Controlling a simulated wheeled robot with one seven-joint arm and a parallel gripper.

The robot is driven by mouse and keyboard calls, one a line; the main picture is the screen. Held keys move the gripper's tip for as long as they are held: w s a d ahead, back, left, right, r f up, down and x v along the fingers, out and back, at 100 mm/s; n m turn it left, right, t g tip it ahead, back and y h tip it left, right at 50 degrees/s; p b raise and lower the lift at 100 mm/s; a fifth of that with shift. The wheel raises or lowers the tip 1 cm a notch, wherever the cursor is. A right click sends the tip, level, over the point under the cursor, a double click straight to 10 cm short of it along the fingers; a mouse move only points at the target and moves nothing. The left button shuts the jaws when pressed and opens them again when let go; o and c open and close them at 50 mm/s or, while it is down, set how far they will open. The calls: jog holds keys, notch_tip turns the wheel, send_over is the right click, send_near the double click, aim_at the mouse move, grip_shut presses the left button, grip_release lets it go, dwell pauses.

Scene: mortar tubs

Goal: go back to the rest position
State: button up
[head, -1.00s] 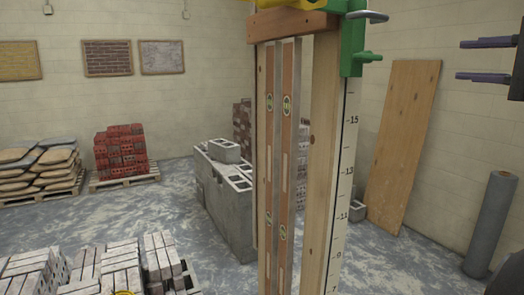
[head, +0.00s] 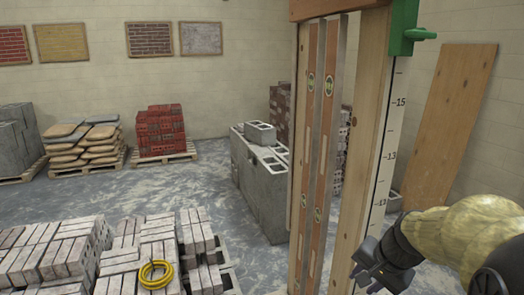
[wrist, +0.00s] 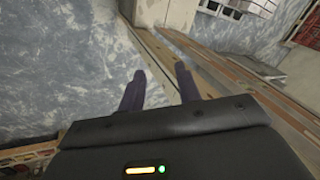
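My gripper (head: 366,280) is at the lower right of the head view, dark, in front of the foot of the wooden post with the measuring scale. In the wrist view its two purple-grey fingers (wrist: 160,85) stand apart with nothing between them. Blue-grey floor and long timber-coloured pieces show beyond the fingers. In the head view I cannot tell whether the gripper touches the post. The task names no other object.
A wooden frame (head: 372,110) holding spirit levels (head: 329,110) stands close at the right. A brick stack (head: 60,250) with a yellow coil (head: 156,274) is at lower left. Concrete blocks (head: 265,190) stand mid-scene. Open floor (head: 185,190) lies between.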

jog(key=s+a+f+n+g+h, duration=0.1)
jog(key=s+a+f+n, duration=0.6)
jog(key=s+f+n, duration=0.1)
notch_tip(320, 180, down, 3)
jog(key=shift+s+a+r+n+g+h, duration=0.15)
jog(key=shift+s+a+n+g+h, duration=0.25)
jog(key=shift+s, duration=0.35)
